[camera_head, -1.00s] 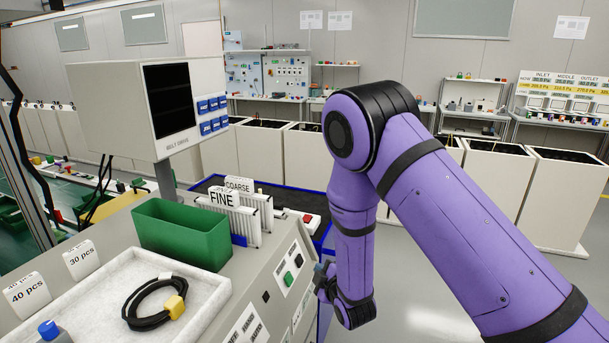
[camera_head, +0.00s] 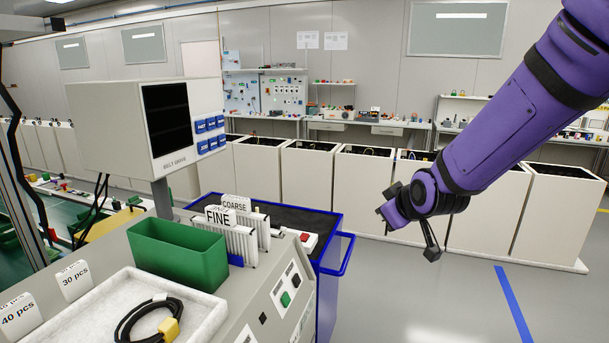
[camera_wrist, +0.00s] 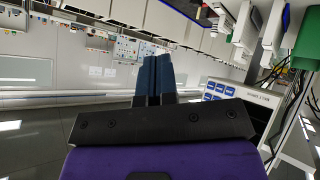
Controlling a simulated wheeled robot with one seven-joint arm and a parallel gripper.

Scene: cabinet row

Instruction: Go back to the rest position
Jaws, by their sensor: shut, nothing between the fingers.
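My gripper shows in the wrist view (camera_wrist: 154,66), its two dark blue fingers pressed together and nothing between them. In the head view my purple arm comes in from the upper right, and its wrist end hangs in the air right of the blue cart (camera_head: 336,240), in front of the white bins. The fingers are hard to make out in that view. The gripper is apart from the bench and touches nothing that I can see.
A grey workstation holds a green box (camera_head: 178,255), FINE and COARSE racks (camera_head: 232,236), a white tray (camera_head: 100,318) with a coiled black cable (camera_head: 150,322), and a monitor (camera_head: 150,120). White bins (camera_head: 365,190) stand in a row behind. Grey floor (camera_head: 430,300) is open at lower right.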

